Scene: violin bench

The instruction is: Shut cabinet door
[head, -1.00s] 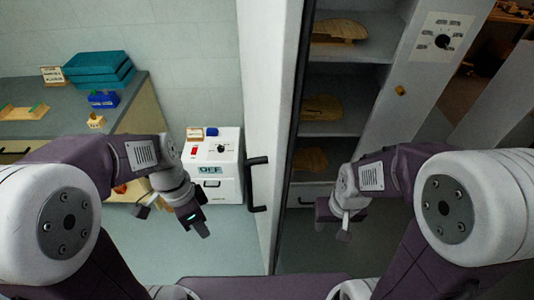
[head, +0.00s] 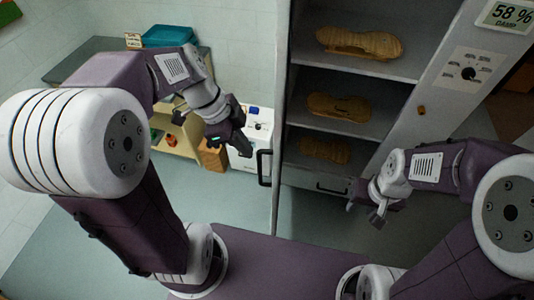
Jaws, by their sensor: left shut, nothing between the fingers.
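The cabinet (head: 440,60) stands open, with its shelves in plain view. Its white door (head: 281,60) stands out toward me on the left side of the opening, seen nearly edge-on. The door's black handle (head: 264,168) is on its left face. My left gripper (head: 240,146) is shut and empty. It appears just left of the handle and above it in the picture; I see no contact with it. My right gripper (head: 376,216) hangs low in front of the cabinet's lower part, apart from the door; its finger gap is unclear.
Wooden violin plates (head: 358,42) lie on the shelves. A white machine (head: 258,125) stands behind my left gripper, near a bench (head: 75,65) with a teal case (head: 168,36). Floor is clear at left.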

